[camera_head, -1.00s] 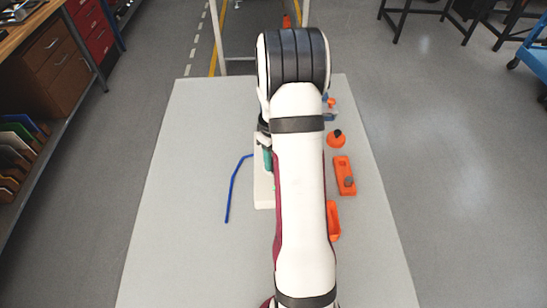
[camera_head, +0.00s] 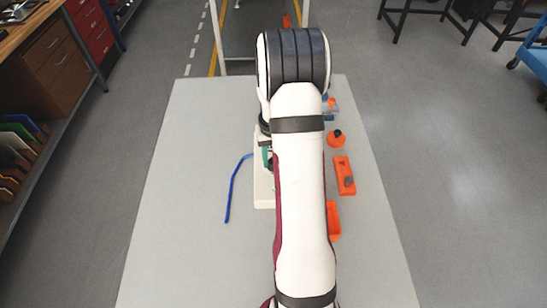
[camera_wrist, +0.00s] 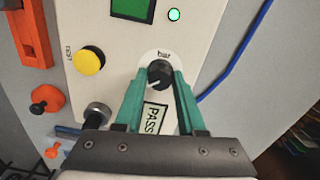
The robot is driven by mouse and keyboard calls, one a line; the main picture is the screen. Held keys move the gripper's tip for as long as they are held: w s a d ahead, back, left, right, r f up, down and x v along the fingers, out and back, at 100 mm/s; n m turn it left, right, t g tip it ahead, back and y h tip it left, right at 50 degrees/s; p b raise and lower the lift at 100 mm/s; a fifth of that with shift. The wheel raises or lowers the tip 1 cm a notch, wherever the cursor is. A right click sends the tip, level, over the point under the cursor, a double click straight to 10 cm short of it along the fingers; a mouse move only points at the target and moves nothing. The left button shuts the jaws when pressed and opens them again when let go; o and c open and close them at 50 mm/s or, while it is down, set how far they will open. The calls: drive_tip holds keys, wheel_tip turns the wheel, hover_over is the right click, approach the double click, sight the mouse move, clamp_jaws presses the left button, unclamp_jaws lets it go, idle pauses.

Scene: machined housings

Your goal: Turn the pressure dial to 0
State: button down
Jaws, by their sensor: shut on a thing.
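The pressure dial (camera_wrist: 160,73) is a small black knob with a white pointer line, under the label "bar" on a cream panel (camera_wrist: 205,20). My gripper (camera_wrist: 160,80) has green fingers closed on both sides of the dial in the wrist view. The pointer line points to the lower left in that view. Any scale marks around the dial are too small to read or hidden by the fingers. In the head view my arm covers most of the panel, and the dial is hidden; only the panel's left part (camera_head: 263,190) shows.
On the panel are a yellow button (camera_wrist: 89,61), a lit green lamp (camera_wrist: 174,15), a green screen (camera_wrist: 132,8), a silver knob (camera_wrist: 97,114) and a "PASS" label (camera_wrist: 155,117). A blue cable (camera_head: 231,190) lies left of the panel. Orange parts (camera_head: 344,176) lie right of my arm.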

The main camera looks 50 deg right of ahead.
drive_tip(key=shift+m, duration=0.6)
drive_tip(key=c, duration=0.5)
unclamp_jaws()
drive_tip(key=shift+r, duration=0.1)
wheel_tip(320, 180, up, 16)
drive_tip(key=shift+f, duration=0.2)
drive_tip(key=shift+a, duration=0.1)
